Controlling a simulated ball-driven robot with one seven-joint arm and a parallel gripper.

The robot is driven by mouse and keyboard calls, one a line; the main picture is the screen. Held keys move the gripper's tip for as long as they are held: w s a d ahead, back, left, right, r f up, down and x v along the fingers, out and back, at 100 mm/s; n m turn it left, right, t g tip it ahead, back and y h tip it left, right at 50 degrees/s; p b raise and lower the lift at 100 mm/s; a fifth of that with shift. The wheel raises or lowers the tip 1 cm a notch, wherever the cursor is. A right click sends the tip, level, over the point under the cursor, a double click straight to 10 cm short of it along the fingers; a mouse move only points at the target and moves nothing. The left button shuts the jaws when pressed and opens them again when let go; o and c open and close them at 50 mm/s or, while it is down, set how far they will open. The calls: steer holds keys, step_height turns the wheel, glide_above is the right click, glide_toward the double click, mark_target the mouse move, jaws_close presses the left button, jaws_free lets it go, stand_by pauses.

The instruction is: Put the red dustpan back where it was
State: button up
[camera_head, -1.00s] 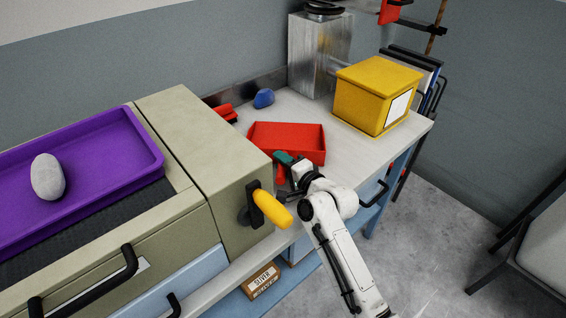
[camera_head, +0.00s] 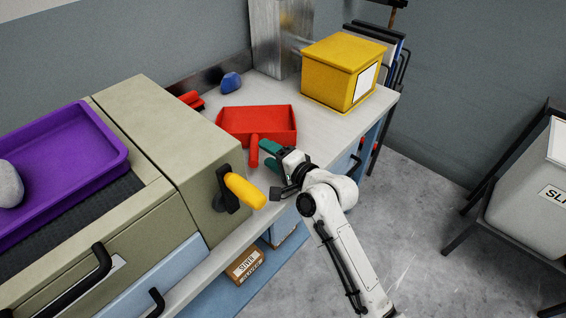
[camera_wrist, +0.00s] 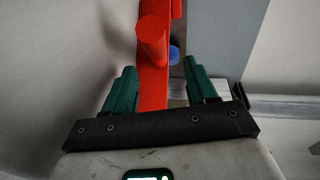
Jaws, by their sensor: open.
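The red dustpan (camera_head: 262,121) lies on the pale bench top, with its handle (camera_head: 254,152) pointing toward the front edge. My gripper (camera_head: 268,156) is at the bench's front edge, just right of the handle, with green fingers. In the wrist view the open gripper (camera_wrist: 160,88) has one finger on each side of the picture, with the red handle (camera_wrist: 151,40) showing between and beyond them. I cannot tell whether either finger touches the handle.
A yellow lidded box (camera_head: 335,75) stands right of the dustpan. A blue lump (camera_head: 231,82) and a red object (camera_head: 191,99) lie behind it. The beige machine with a yellow crank grip (camera_head: 245,191) and purple tray (camera_head: 112,142) is at left.

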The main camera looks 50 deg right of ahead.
steer(key=shift+s+a+r, duration=0.1)
steer(key=shift+s+r, duration=0.15)
steer(key=shift+s, duration=1.05)
steer(key=shift+s+r, duration=0.2)
steer(key=shift+s, duration=1.1)
